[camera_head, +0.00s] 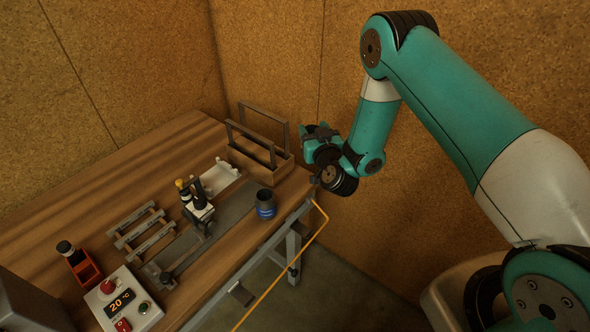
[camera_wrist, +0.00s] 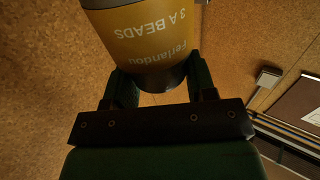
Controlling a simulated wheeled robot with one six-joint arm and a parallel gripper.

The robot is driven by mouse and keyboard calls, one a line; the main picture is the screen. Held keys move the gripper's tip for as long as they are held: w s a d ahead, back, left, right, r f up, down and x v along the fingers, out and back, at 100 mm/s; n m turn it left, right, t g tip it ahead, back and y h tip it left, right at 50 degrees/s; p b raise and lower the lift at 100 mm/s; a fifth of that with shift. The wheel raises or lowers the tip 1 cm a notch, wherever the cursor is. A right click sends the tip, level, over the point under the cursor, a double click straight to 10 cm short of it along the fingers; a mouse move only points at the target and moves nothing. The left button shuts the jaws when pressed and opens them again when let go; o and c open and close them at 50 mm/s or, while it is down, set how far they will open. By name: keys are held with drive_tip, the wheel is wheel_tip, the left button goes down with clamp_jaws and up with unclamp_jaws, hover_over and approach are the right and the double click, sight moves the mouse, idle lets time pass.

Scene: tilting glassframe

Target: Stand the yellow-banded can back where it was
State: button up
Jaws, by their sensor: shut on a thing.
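The yellow-banded can (camera_wrist: 150,38) fills the top of the wrist view. Its band carries white lettering, "3 A BEADS" and a name below it, upside down in that picture. My gripper (camera_wrist: 160,84) has one finger on each side of the can's dark end and is shut on it. In the head view my gripper (camera_head: 318,143) is up in the air near the table's far right corner, beside the wooden tray. I cannot make out the can in the head view. Its real tilt is unclear.
A dark can with a blue band (camera_head: 265,205) stands at the table's right edge. The open wooden tray (camera_head: 282,165) with grey upright frames is behind it. A grey rack (camera_head: 140,230), a small black-and-white device (camera_head: 198,210), a white tray (camera_head: 221,176) and a control box (camera_head: 146,309) stand further left.

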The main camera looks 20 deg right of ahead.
drive_tip(key=shift+n+y, duration=0.4)
drive_tip(key=shift+y, duration=0.2)
drive_tip(key=r, duration=0.1)
drive_tip(key=w+a+r, duration=0.1)
drive_tip(key=r, duration=0.1)
drive_tip(key=w+a+r+p, duration=0.1)
drive_tip(key=r, duration=0.1)
drive_tip(key=shift+a+r, duration=0.1)
drive_tip(key=shift+a, duration=0.15)
drive_tip(key=shift+y, duration=0.3)
drive_tip(key=shift+w+a+f+b, duration=0.1)
drive_tip(key=shift+a+f+b, duration=0.05)
drive_tip(key=shift+f+b, duration=3.9)
drive_tip(key=shift+w+a+f+b, duration=0.15)
drive_tip(key=shift+f+b, duration=2.3)
drive_tip(key=shift+f, duration=3.1)
drive_tip(key=shift+s, duration=0.1)
drive_tip(key=o, duration=1.1)
drive_tip(key=shift+f, duration=0.15)
drive_tip(key=shift+c, duration=0.2)
drive_tip(key=shift+o, duration=0.2)
